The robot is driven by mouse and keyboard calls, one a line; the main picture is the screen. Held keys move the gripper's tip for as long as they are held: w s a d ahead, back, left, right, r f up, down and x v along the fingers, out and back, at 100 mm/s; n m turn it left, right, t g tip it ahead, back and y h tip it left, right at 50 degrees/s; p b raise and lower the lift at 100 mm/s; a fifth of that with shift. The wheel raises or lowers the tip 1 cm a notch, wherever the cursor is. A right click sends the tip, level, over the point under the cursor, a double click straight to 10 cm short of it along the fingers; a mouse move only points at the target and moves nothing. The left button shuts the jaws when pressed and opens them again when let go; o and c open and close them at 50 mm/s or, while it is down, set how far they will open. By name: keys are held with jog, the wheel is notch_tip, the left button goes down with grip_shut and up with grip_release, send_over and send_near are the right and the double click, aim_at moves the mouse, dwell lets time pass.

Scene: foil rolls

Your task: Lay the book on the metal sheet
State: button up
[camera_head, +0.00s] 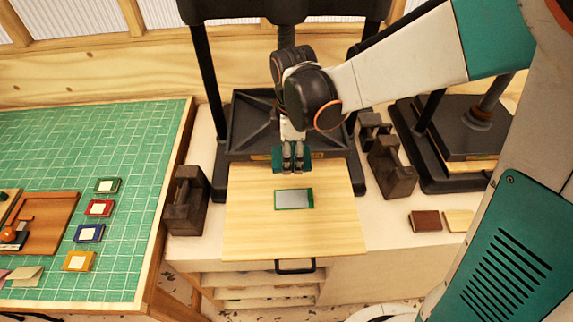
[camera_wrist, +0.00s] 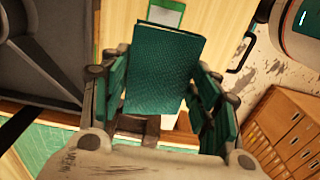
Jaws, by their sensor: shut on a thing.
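The book (camera_wrist: 165,70) has a textured green cover and sits between the fingers of my gripper (camera_wrist: 165,100) in the wrist view. My gripper is shut on it. In the head view my gripper (camera_head: 291,160) hangs over the back part of a pale wooden board, and the book is hard to tell from the teal fingers there. The metal sheet (camera_head: 294,198) is a small grey rectangle with a green border, lying on the board in front of my gripper. It also shows partly at the top of the wrist view (camera_wrist: 165,13), beyond the book.
The wooden board (camera_head: 250,235) extends from a black press frame (camera_head: 213,130). Dark blocks stand at left (camera_head: 186,200) and right (camera_head: 391,172). A green cutting mat (camera_head: 120,150) with several small coloured squares lies left. A brown piece (camera_head: 425,220) lies right. The board around the sheet is clear.

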aim_at(291, 199)
notch_tip(291, 199, down, 18)
jog(key=b, duration=1)
jog(key=shift+r+b, duration=0.25)
jog(key=shift+b, duration=0.1)
jog(key=shift+f, duration=0.15)
jog(key=o, duration=1.1)
notch_tip(291, 199, up, 12)
jog(key=p, duration=0.8)
